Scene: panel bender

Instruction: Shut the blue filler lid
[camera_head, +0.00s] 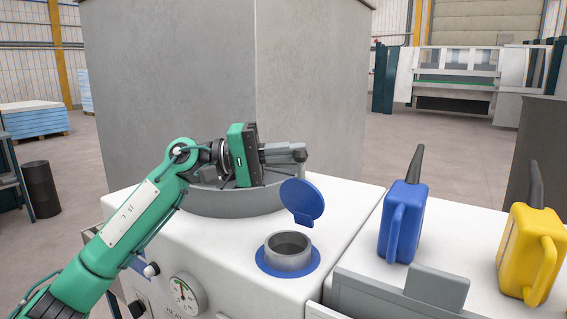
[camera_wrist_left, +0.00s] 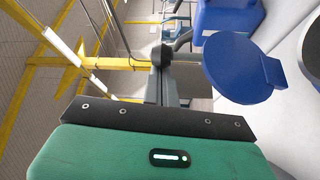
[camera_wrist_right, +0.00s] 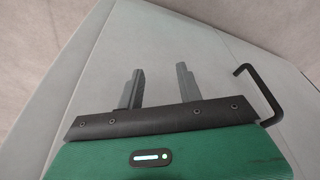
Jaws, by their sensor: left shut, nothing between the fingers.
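The blue filler lid (camera_head: 303,202) stands open, tilted up over the filler neck (camera_head: 290,262), a grey ring with a blue collar on the white machine top. The neck's opening is uncovered. My left gripper (camera_head: 302,152) is shut and empty, above and slightly left of the lid and apart from it, beside the grey column. In the left wrist view the lid (camera_wrist_left: 237,68) is a blue disc right of the fingers (camera_wrist_left: 172,62). My right gripper (camera_wrist_right: 158,80) shows only in its own wrist view, open and empty over a plain grey surface.
A blue can (camera_head: 403,220) and a yellow can (camera_head: 530,250) stand right of the neck. A gauge (camera_head: 186,295) is on the machine front. A black handle (camera_wrist_right: 262,92) is near my right gripper.

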